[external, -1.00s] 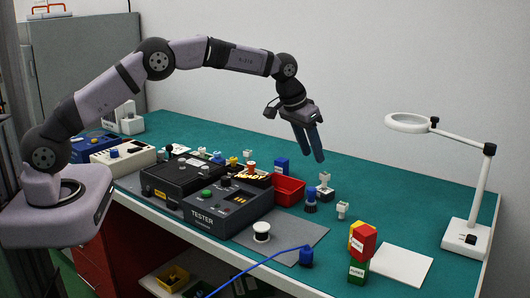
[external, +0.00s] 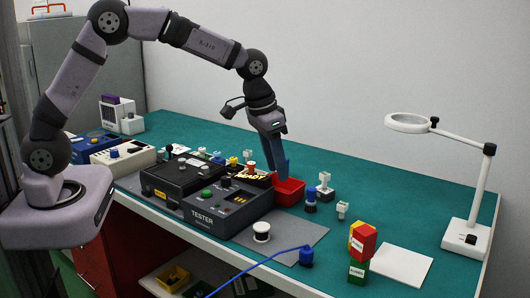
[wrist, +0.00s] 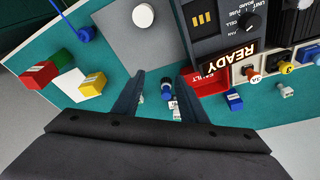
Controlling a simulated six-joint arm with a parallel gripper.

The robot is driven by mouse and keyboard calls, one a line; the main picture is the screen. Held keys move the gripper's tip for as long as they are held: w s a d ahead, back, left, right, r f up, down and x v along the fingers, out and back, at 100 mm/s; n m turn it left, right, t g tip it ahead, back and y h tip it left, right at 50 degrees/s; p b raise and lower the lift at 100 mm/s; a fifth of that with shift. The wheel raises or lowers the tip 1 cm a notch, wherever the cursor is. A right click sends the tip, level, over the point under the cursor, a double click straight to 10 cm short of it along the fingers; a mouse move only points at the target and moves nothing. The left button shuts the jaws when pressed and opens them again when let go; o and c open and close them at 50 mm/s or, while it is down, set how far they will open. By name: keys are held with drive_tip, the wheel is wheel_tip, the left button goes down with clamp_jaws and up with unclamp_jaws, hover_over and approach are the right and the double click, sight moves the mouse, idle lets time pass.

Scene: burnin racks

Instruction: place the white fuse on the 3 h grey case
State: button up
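My gripper (external: 280,180) points down close to the red bin, its fingers partly in front of it. In the wrist view my gripper (wrist: 163,74) has its two fingers wide apart with nothing held. Small white fuse-like pieces stand on the green bench: one on a greyish base (external: 325,187), one right of it (external: 342,210), and one behind the tester (external: 247,154). The piece on the base shows between my fingers in the wrist view (wrist: 175,110), beside a dark blue cylinder (wrist: 166,88). I cannot tell which grey case is marked 3 h; such lettering is unreadable.
The red bin (external: 291,193) sits right of the tester (external: 228,213), with a spool (external: 262,232) in front. Stacked coloured blocks (external: 361,245) and white paper (external: 402,264) lie front right. A magnifier lamp (external: 467,238) stands at right. The bench's back right is clear.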

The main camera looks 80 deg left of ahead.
drive_tip(key=s+d+f+m+g, duration=0.1)
drive_tip(key=s+d+f, duration=0.1)
drive_tip(key=s, duration=0.7)
drive_tip(key=s+d+f+m, duration=0.1)
drive_tip(key=s+d, duration=0.3)
drive_tip(key=s, duration=0.6)
drive_tip(key=s+d+f+g, duration=0.1)
drive_tip(key=s+d, duration=0.3)
drive_tip(key=s, duration=0.5)
drive_tip(key=shift+s+f+m+g+h, duration=0.15)
drive_tip(key=shift+f+m+g+h, duration=0.2)
drive_tip(key=shift+f, duration=0.45)
